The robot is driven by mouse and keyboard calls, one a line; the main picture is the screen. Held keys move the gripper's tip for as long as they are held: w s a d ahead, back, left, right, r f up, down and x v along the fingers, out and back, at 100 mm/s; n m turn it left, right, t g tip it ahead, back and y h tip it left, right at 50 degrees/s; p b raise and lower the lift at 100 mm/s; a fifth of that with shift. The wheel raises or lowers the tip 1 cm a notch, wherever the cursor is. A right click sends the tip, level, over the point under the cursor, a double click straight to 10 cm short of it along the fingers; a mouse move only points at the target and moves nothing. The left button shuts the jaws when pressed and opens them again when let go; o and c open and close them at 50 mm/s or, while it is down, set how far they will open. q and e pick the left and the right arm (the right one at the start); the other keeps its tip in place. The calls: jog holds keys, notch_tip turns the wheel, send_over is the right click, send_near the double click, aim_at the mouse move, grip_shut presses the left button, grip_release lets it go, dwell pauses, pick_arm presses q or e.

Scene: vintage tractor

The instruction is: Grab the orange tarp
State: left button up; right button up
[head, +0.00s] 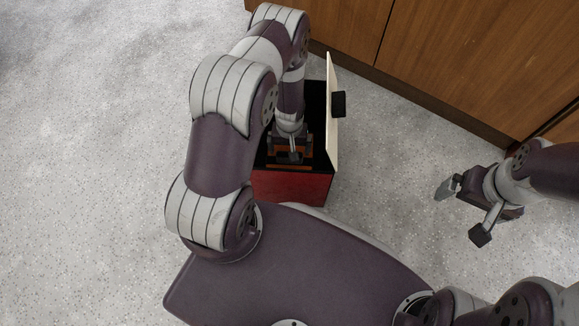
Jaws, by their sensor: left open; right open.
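A red box (292,187) with a dark interior stands on the floor in front of my base, its pale lid (332,125) raised on the right. My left arm reaches down over the box, and my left gripper (290,154) is open inside its opening. Orange-brown material (288,163) shows in the box beside and below the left gripper; it may be the orange tarp, but the gripper hides much of it. I cannot tell whether the fingers touch it. My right gripper (462,212) is open and empty above the floor at the right.
A wooden cabinet (455,55) runs along the top right, close behind the box. The raised lid has a black knob (338,104) on its outer side. The grey speckled floor (90,170) is clear on the left and between the box and my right gripper.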

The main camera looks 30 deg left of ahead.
aim_at(289, 160)
pick_arm(q)
notch_tip(289, 160, down, 5)
jog(key=b, duration=0.4)
jog(key=shift+r, duration=0.15)
jog(key=c, duration=1.7)
jog(key=shift+r, duration=0.1)
